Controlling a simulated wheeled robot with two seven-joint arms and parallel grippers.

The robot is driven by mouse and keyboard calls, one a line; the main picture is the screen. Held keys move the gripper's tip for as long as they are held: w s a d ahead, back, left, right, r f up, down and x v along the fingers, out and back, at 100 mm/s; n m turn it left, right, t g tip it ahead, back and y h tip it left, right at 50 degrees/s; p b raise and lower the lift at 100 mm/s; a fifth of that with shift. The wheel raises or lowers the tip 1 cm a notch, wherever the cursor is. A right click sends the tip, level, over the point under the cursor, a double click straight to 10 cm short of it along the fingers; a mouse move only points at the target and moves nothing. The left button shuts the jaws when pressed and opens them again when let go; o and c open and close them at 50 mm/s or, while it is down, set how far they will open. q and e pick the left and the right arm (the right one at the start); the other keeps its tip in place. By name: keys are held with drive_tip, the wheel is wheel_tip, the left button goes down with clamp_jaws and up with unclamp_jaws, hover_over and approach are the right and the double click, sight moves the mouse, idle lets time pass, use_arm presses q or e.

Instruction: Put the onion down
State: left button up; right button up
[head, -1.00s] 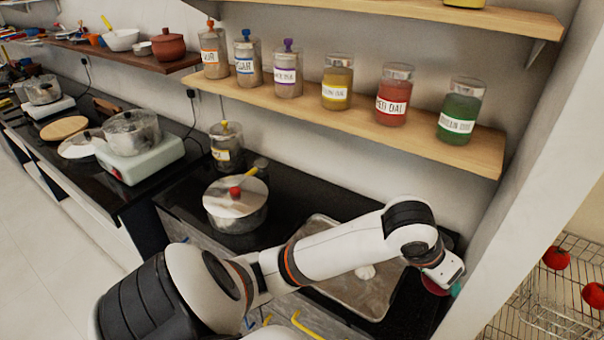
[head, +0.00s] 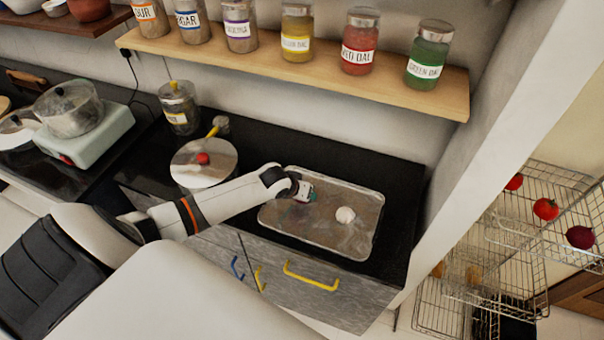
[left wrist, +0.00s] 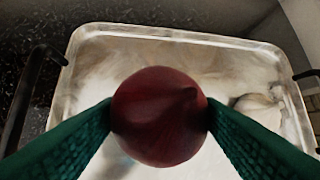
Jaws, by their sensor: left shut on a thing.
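A dark red onion (left wrist: 160,117) sits between the two green fingers of my left gripper (left wrist: 160,120) in the left wrist view. The fingers touch it on both sides, so the gripper is shut on it. Behind it lies a metal tray (left wrist: 180,38), and the wrist view does not clearly show the gap between onion and tray. In the head view my left gripper (head: 304,192) is over the left part of the tray (head: 355,252), and the onion is hidden there. My right gripper is not in view.
A white garlic-like bulb (head: 345,214) lies on the tray's right half; bare tray surrounds it. A lidded pot (head: 203,165) stands to the left. A shelf with jars (head: 361,42) is above. Wire baskets (head: 500,235) hold red produce at the right.

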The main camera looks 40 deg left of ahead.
use_arm(q)
wheel_tip(320, 180, down, 3)
drive_tip(key=shift+d+f, duration=0.1)
drive_tip(key=shift+f, duration=0.1)
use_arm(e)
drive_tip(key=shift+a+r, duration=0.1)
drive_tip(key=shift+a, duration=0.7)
use_arm(q)
drive_tip(key=shift+f, duration=0.1)
drive_tip(key=o, duration=0.6)
drive_tip(key=shift+f, duration=0.1)
drive_tip(key=o, duration=0.4)
drive_tip(key=shift+o, duration=0.2)
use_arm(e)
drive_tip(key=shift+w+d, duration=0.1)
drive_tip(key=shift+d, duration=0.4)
use_arm(q)
drive_tip(key=shift+r, duration=0.35)
drive_tip(key=v, duration=1.1)
drive_tip(key=shift+s+r, duration=0.3)
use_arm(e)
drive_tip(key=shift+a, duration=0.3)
